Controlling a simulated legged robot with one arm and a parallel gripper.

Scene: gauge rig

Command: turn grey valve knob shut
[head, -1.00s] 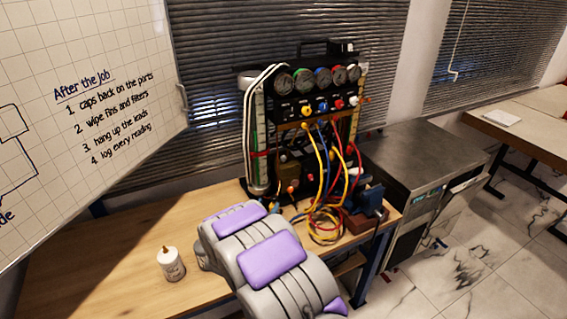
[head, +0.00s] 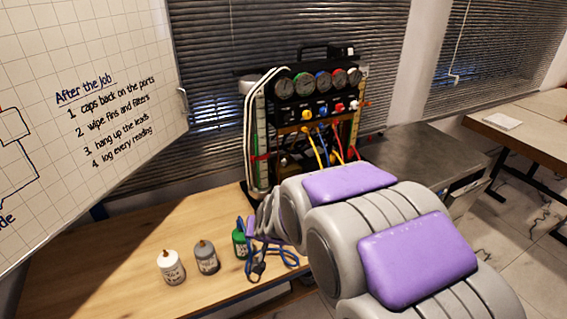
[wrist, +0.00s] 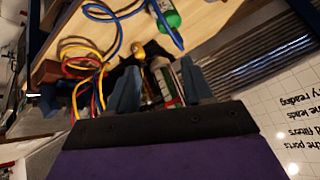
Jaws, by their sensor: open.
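The gauge rig (head: 314,98) stands at the back of the bench in the head view, with a row of dials above yellow, blue, red and white knobs. I cannot pick out a grey knob in either view. My gripper (wrist: 158,76) is open in the wrist view, with its blue fingers on either side of a glass cylinder (wrist: 165,82). I cannot tell whether they touch it. In the head view my own arm hides the gripper and the lower right of the rig.
A white bottle (head: 171,268), a grey bottle (head: 206,258) and a green bottle (head: 240,243) stand on the wooden bench (head: 130,262). A blue cable (head: 283,256) lies beside them. Yellow and red hoses (wrist: 85,70) hang close by in the wrist view. The bench's left part is clear.

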